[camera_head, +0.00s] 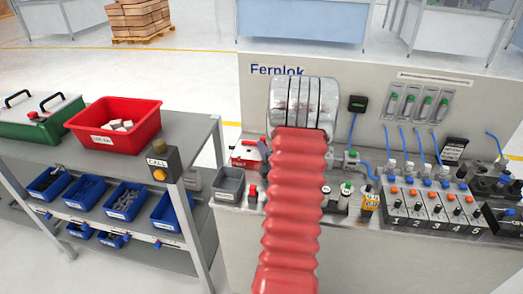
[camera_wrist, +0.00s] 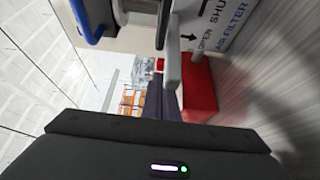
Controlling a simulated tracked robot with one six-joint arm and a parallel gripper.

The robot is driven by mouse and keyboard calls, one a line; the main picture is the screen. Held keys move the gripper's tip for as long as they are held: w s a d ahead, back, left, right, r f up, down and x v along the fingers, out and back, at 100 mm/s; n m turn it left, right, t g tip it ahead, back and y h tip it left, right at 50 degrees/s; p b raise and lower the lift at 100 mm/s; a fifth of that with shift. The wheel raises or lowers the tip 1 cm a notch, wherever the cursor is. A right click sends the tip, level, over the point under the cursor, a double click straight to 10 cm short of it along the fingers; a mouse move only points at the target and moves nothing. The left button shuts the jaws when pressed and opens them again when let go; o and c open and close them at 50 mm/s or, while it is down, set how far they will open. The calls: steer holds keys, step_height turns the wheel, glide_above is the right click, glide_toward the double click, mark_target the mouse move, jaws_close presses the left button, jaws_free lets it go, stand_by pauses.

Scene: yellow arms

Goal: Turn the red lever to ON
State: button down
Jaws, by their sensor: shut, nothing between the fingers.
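My gripper (camera_wrist: 160,103) shows in the wrist view as dark fingers close together, with nothing between them. A red block (camera_wrist: 198,88) is just right of the fingers; I cannot tell whether they touch. A grey bar (camera_wrist: 173,55) stands by it, next to a white plate (camera_wrist: 222,22) printed with OPEN, SHUT and AIR FILTER. No ON mark is readable. In the head view a small red and white device (camera_head: 246,156) is on the bench left of my red arm. My arm hides the gripper there, and I cannot tell which red part is the lever.
Numbered switch boxes (camera_head: 432,208) and blue hoses fill the right. A side table holds a red tub (camera_head: 115,120) and a CALL button box (camera_head: 164,165). A blue handle (camera_wrist: 88,22) is upper left in the wrist view.

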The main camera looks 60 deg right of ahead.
steer(key=v, duration=1.3)
steer(key=shift+s+a, duration=0.15)
steer(key=shift+s, duration=0.15)
steer(key=shift+w, duration=0.15)
steer(key=shift+w+a+r, duration=0.1)
steer(key=shift+w, duration=0.25)
steer(key=w+a+r+m+g+y, duration=0.25)
steer(key=w+a, duration=0.25)
steer(key=w, duration=0.4)
steer(key=w+a+r+m+g+y, duration=0.1)
steer(key=w+a+r, duration=0.15)
steer(key=a, duration=0.35)
steer(key=w+a+r+m+g+y, duration=0.1)
steer(key=w+a+r+m+y, duration=0.15)
steer(key=a, duration=0.35)
steer(key=s+a+r+m+g+y, duration=0.1)
steer(key=s+a+r, duration=0.1)
steer(key=s+a, duration=0.3)
steer(key=s+a+r+m+g+y, duration=0.2)
steer(key=s+a, duration=0.2)
steer(key=a, duration=0.8)
steer(key=s+a+r+m+g+y, duration=0.1)
steer(key=s+a+r, duration=0.1)
steer(key=s+a, duration=0.3)
steer(key=a, duration=0.4)
steer(key=shift+s+a+r+m+y, duration=0.25)
steer(key=shift+s+r+m+y, duration=0.05)
steer(key=shift+y, duration=0.1)
